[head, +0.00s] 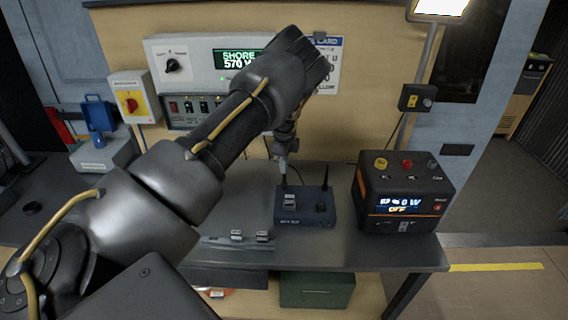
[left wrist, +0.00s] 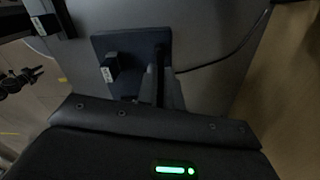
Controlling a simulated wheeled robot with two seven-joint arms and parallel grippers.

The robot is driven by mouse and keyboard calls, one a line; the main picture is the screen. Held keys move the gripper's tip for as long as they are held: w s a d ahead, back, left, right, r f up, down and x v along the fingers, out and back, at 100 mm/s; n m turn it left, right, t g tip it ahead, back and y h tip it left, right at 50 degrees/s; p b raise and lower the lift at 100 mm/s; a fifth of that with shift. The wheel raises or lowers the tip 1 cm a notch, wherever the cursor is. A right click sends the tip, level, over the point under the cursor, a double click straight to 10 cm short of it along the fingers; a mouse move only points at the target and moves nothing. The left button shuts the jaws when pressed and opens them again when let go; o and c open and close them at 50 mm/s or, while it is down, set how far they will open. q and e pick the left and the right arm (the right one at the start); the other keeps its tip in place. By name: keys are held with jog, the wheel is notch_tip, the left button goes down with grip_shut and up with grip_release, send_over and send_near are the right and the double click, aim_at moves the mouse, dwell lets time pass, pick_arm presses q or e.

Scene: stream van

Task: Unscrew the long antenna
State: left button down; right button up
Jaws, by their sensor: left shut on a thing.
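A dark blue radio box (head: 290,219) stands on the grey bench under my left arm. My left gripper (head: 283,168) points down above the box's back left corner, shut on a thin dark antenna (head: 284,182). Only the antenna's lower part shows below the fingers; its upper part is hidden, so its length cannot be told. A second thin antenna (head: 326,174) stands upright at the box's back right, apart from the gripper. In the left wrist view the box (left wrist: 140,42) lies beyond the dark gripper finger (left wrist: 172,92).
A black power unit (head: 402,196) with a lit display stands right of the box. A panel (head: 175,62) with a green readout is on the wall behind. A green crate (head: 316,289) sits below the bench.

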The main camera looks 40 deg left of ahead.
pick_arm(q)
jog(key=shift+n, duration=0.3)
jog(key=shift+n, duration=0.3)
jog(key=shift+r, duration=0.1)
jog(key=shift+r+p, duration=0.35)
jog(key=shift+r, duration=0.05)
jog(key=shift+r+p, duration=0.4)
jog(key=shift+r, duration=0.2)
jog(key=shift+r+p, duration=1)
jog(key=shift+r, duration=0.45)
